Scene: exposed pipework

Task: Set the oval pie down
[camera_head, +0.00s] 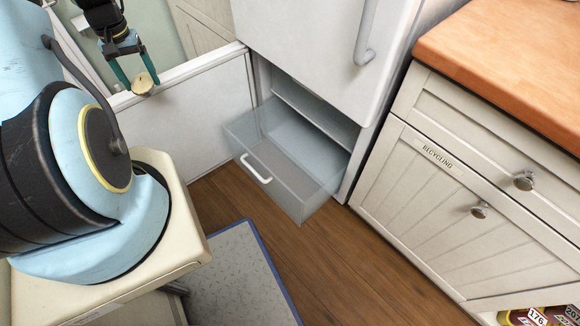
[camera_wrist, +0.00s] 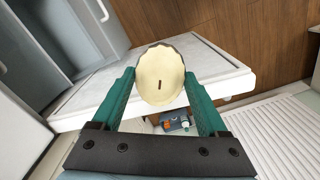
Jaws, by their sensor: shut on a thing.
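The oval pie (camera_wrist: 161,76) is pale cream with a darker crimped rim and a small dark slit in its middle. My gripper (camera_wrist: 162,88) is shut on it, one green finger on each side, in the wrist view. In the head view my gripper (camera_head: 138,80) is at the upper left, and the pie (camera_head: 143,83) shows small and tan between the fingertips. The pie is held up near the white partition's top edge; in the wrist view the white ledge lies behind and below it. I cannot tell how far above the ledge it is.
A clear drawer (camera_head: 290,160) stands pulled out below the white fridge (camera_head: 315,50) and looks empty. A wooden counter (camera_head: 500,60) over cream cupboards is at the right. The white partition (camera_head: 190,110) stands left of the drawer. Wooden floor (camera_head: 340,270) is clear in front.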

